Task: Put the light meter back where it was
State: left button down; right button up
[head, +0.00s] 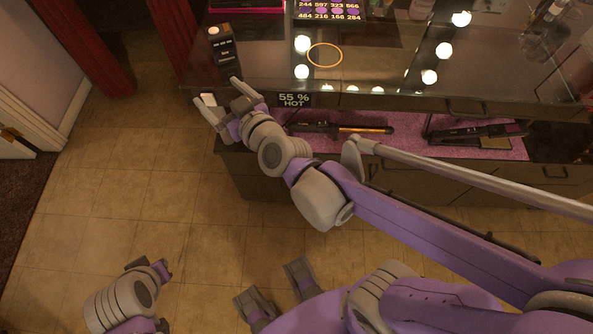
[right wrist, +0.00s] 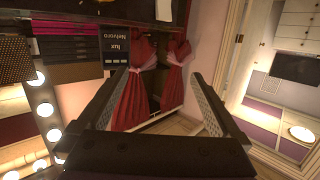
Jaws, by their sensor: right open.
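The light meter (head: 222,44) is a dark upright device with a pale round top, at the left end of the glass counter top in the head view. In the right wrist view the light meter (right wrist: 114,45) shows upside down with a "lux" label, beyond the fingers. My right gripper (head: 220,97) is open, near the counter's front left edge, below the meter in the picture and apart from it. In the right wrist view its fingers (right wrist: 160,105) are spread, with nothing held between them. My left arm shows at the bottom left; its gripper (head: 150,268) is unclear.
The glass counter (head: 380,85) carries a yellow ring (head: 325,55) and reflects lit bulbs. A "55 % HOT" sign (head: 294,100) shows at its front edge. Below, a pink mat (head: 460,150) holds hair irons (head: 340,129). Red curtains (head: 90,45) hang at left. The tiled floor (head: 130,170) is clear.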

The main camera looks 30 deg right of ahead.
jog(key=s+d+f+g+h, duration=0.1)
jog(key=s+d+f+g, duration=0.2)
jog(key=s, duration=0.7)
jog(key=s+d+f+m+g+h, duration=0.1)
jog(key=s+d+f+g, duration=0.3)
jog(key=s+f+g, duration=0.3)
jog(key=s+f, duration=0.3)
jog(key=f, duration=0.2)
jog(key=shift+s+f+g, duration=0.3)
jog(key=shift+g, duration=0.1)
jog(key=shift+r, duration=0.1)
jog(key=r+p, duration=0.2)
jog(key=w+r+p, duration=0.1)
jog(key=r+p, duration=0.2)
jog(key=shift+w+r, duration=0.15)
jog(key=shift+r, duration=0.1)
